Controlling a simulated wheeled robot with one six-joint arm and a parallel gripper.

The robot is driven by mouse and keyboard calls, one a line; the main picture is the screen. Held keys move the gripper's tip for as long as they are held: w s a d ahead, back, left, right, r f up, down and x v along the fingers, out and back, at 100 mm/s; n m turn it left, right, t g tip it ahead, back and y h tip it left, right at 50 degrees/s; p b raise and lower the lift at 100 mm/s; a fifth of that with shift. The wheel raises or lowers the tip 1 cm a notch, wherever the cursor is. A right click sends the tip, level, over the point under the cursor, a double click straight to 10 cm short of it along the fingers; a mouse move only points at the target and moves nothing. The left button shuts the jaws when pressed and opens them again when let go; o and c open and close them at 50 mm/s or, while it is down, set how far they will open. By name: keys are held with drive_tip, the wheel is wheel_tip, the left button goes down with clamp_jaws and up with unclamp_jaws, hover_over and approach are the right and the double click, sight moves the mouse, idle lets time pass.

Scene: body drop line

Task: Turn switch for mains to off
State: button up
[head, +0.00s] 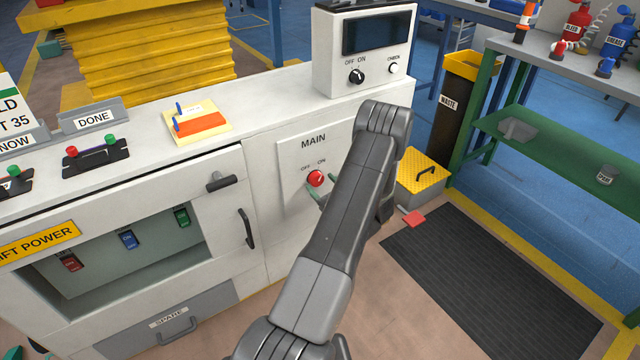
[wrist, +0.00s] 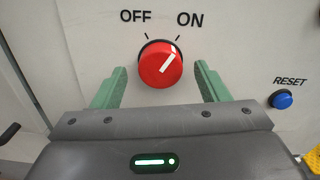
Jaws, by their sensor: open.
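The main switch is a red round knob (head: 316,178) on the white panel marked MAIN (head: 305,200), with OFF at its upper left and ON at its upper right. In the wrist view the red knob (wrist: 160,64) has a white pointer line tilted to the upper right, toward ON. My gripper (wrist: 161,88) is open, with one green finger on each side of the knob. Gaps show between the fingers and the knob. In the head view my arm hides the right part of the panel.
A blue RESET button (wrist: 282,99) lies right of the knob. Above on the counter stands a white box (head: 363,50) with its own black OFF/ON knob (head: 356,76). A yellow-topped box (head: 422,170) stands on the floor at right.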

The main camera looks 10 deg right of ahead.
drive_tip(key=shift+x, duration=0.95)
drive_tip(key=shift+c, duration=0.2)
drive_tip(key=c, duration=1)
drive_tip(key=shift+o, duration=0.2)
